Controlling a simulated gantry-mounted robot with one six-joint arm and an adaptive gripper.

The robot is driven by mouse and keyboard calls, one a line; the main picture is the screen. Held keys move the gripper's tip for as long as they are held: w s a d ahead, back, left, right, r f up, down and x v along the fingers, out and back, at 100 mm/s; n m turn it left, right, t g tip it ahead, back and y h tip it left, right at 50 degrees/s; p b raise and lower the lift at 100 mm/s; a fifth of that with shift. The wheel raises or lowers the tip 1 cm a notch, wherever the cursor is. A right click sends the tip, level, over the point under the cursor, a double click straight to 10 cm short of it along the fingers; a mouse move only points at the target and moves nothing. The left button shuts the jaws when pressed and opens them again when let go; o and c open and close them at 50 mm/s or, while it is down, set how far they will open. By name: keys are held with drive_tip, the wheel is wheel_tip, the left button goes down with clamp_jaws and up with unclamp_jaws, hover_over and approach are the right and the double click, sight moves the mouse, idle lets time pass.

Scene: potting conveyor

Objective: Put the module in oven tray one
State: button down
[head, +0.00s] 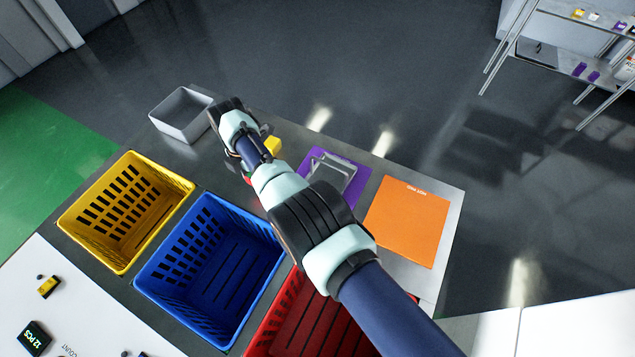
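My arm reaches from the bottom right to the far side of the bench, and its wrist hides most of my gripper (237,158). I cannot see its fingertips or whether they hold anything. A small yellow block (273,146) shows just right of the wrist, partly covered; I cannot tell if it is the module. A bit of something red shows below the wrist. A grey open tray (157,122) stands at the bench's far left corner, just left of the wrist. No label on it is readable, so I cannot tell if it is oven tray one.
A purple mat (361,178) bears a grey metal frame (345,166). An orange mat (407,222) lies bare to its right. Yellow (73,222), blue (147,286) and red (262,335) baskets line the near side. Shelving (555,62) stands beyond.

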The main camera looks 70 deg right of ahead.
sight(328, 173)
drive_tip(key=shift+s+d+f+n, duration=0.1)
drive_tip(key=shift+s+d+n, duration=0.3)
drive_tip(key=shift+d, duration=0.25)
drive_tip(key=shift+s+d+r+p, duration=0.1)
drive_tip(key=shift+s+r+p, duration=0.25)
drive_tip(key=shift+p, duration=0.4)
drive_tip(key=s+d+p, duration=0.1)
drive_tip(key=s, duration=0.4)
drive_tip(key=s+d+p, duration=0.2)
drive_tip(key=s, duration=0.4)
drive_tip(key=s+d+p, duration=0.1)
drive_tip(key=s, duration=0.4)
drive_tip(key=shift+s+d+f, duration=0.25)
drive_tip(key=shift+s+f, duration=0.1)
drive_tip(key=shift+f, duration=1.75)
drive_tip(key=shift+f+b, duration=0.2)
drive_tip(key=shift+b, duration=0.1)
drive_tip(key=c, duration=0.8)
unclamp_jaws()
drive_tip(key=shift+o, duration=0.2)
drive_tip(key=shift+r, duration=0.1)
